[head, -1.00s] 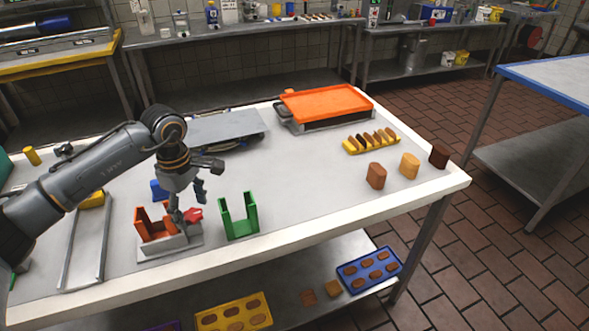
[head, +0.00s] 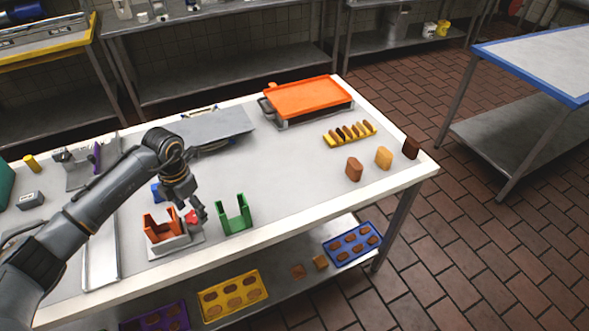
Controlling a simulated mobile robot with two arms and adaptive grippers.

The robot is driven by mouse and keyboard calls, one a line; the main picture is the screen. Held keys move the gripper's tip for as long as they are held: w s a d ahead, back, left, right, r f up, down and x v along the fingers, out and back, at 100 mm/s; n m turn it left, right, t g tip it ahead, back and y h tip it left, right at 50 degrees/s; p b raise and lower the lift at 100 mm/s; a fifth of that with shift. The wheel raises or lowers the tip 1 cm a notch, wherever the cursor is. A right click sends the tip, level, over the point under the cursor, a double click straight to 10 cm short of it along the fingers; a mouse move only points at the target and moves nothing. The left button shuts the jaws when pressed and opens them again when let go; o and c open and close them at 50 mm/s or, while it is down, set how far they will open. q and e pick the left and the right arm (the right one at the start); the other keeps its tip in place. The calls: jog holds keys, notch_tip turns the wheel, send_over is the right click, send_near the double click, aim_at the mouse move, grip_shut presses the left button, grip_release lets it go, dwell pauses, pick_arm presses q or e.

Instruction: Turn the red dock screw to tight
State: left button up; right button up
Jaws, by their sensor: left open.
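The red dock screw (head: 191,216) shows as a small red knob at the right side of the orange-red dock (head: 160,228), which stands on a grey base plate near the table's front edge. My left gripper (head: 202,214) is open, its fingers pointing down just right of and above the red screw. It partly covers the screw, and I cannot tell whether the fingers touch it. How far the screw is turned is too small to see. My right gripper is not in view.
A green U-shaped holder (head: 235,216) stands close to the right of my left gripper.

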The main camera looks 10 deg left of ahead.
aim_at(193, 216)
pick_arm(q)
notch_tip(193, 216, up, 12)
jog(key=b, duration=0.3)
jog(key=d+f+m+t+h, duration=0.15)
jog(key=d+h, duration=0.55)
jog(key=d, duration=0.9)
jog(key=d+r+n+h, duration=0.1)
jog(key=d+r+h, duration=0.1)
jog(key=d, duration=0.3)
jog(key=s+d+r+n+t+h, duration=0.1)
jog(key=d+r+h, duration=0.1)
jog(key=d+h, duration=0.3)
jog(key=shift+s+d+r+b, duration=0.15)
jog(key=shift+d+r+b, duration=0.15)
jog(key=shift+d, duration=0.25)
jog(key=shift+h, duration=0.3)
